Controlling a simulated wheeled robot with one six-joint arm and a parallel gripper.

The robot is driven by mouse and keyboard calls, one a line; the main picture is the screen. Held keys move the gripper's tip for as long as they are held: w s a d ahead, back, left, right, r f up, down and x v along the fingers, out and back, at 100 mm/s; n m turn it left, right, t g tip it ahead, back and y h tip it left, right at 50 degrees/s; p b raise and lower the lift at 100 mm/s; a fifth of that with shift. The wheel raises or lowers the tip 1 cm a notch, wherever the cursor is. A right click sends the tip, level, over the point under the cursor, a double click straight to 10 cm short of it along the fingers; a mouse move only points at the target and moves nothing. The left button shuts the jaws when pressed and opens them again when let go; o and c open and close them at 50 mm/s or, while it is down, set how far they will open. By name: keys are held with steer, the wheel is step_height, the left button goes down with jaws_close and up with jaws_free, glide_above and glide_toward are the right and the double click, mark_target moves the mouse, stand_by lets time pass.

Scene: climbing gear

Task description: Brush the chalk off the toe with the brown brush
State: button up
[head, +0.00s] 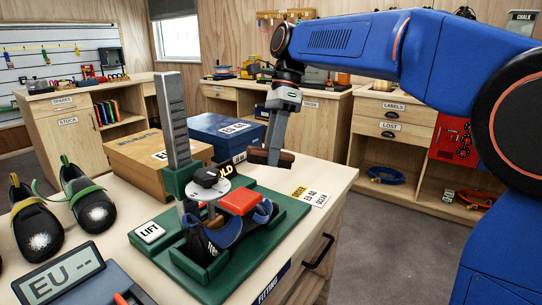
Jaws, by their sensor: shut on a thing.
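My gripper (274,143) is shut on the brown brush (281,160), which it holds over the right part of the bench, beyond the fitting stand. A dark blue shoe (227,236) sits in the green fitting stand (290,217), partly hidden under a round plate and a red block (238,202). I cannot make out chalk on it. The brush is apart from all three shoes.
A grey upright post (172,118) rises from the stand. A display reading "EU --" (58,277) is at the front left. A card (310,195) lies by the right edge.

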steer(key=shift+s+f, duration=0.1)
steer(key=shift+f, duration=0.05)
steer(key=shift+s+a+x, duration=0.1)
steer(key=shift+s+x, duration=0.05)
steer(key=shift+x, duration=1.6)
steer(key=shift+s+a+x, duration=0.15)
steer(key=shift+x, duration=1.6)
steer(key=shift+s+a+f, duration=0.15)
steer(key=shift+s+f, duration=0.05)
steer(key=shift+f, duration=0.4)
steer(key=shift+w, duration=0.1)
steer(key=shift+w+d+f, duration=0.25)
steer(key=shift+w+d, duration=0.25)
steer(key=shift+w, duration=0.1)
steer(key=shift+w+d+f, duration=0.25)
steer(key=shift+w+d, duration=0.25)
steer(key=shift+w, duration=0.05)
steer(key=shift+w+d+f, duration=0.3)
steer(key=shift+w+d, duration=0.1)
steer(key=shift+w, duration=0.15)
steer(key=shift+w+d+f, duration=0.35)
steer(key=shift+w+d, duration=0.05)
steer(key=shift+w, duration=0.1)
steer(key=shift+f, duration=0.1)
steer(key=shift+s+a, duration=0.1)
steer(key=shift+s, duration=0.05)
